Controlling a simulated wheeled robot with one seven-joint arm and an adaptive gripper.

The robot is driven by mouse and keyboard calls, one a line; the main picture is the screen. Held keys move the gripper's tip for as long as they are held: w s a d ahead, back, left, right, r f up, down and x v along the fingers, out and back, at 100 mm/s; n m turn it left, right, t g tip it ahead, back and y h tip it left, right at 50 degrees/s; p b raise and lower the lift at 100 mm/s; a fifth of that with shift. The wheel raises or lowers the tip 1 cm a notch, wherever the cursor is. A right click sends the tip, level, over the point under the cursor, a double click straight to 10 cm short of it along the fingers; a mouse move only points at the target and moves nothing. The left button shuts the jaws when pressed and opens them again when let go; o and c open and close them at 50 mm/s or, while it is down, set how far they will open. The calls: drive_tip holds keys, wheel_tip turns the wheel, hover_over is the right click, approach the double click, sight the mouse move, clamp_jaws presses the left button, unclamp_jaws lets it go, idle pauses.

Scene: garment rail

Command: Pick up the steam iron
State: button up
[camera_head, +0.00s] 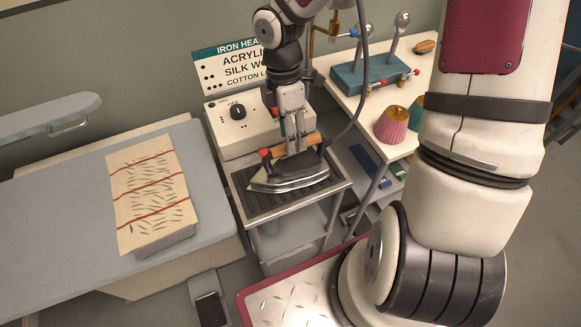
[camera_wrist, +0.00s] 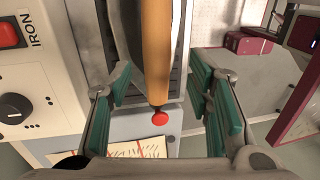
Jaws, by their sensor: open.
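The steam iron (camera_head: 290,172) rests on a dark ribbed mat (camera_head: 262,203) on a small stand in the head view. It has a dark body, a silvery soleplate, a wooden handle and a red knob. My gripper (camera_head: 294,148) points down at the iron's handle from above. In the wrist view the wooden handle (camera_wrist: 157,50) runs between the open green-padded fingers of my gripper (camera_wrist: 165,105), with clear gaps on both sides. The red knob (camera_wrist: 160,118) lies near the fingertips. Part of the iron's body is hidden behind the handle.
A control box with a dial (camera_head: 238,112) stands right behind the iron. A grey pressing board (camera_head: 70,210) with a patterned cloth (camera_head: 150,192) lies to the left. A side table (camera_head: 345,92) with a teal stand and coloured cones is at the right. A hose hangs beside my gripper.

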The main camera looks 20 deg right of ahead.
sight(291, 160)
drive_tip(key=shift+s+f, duration=0.15)
drive_tip(key=shift+f, duration=0.85)
drive_tip(key=shift+s+f, duration=0.1)
drive_tip(key=shift+f, duration=0.85)
clamp_jaws()
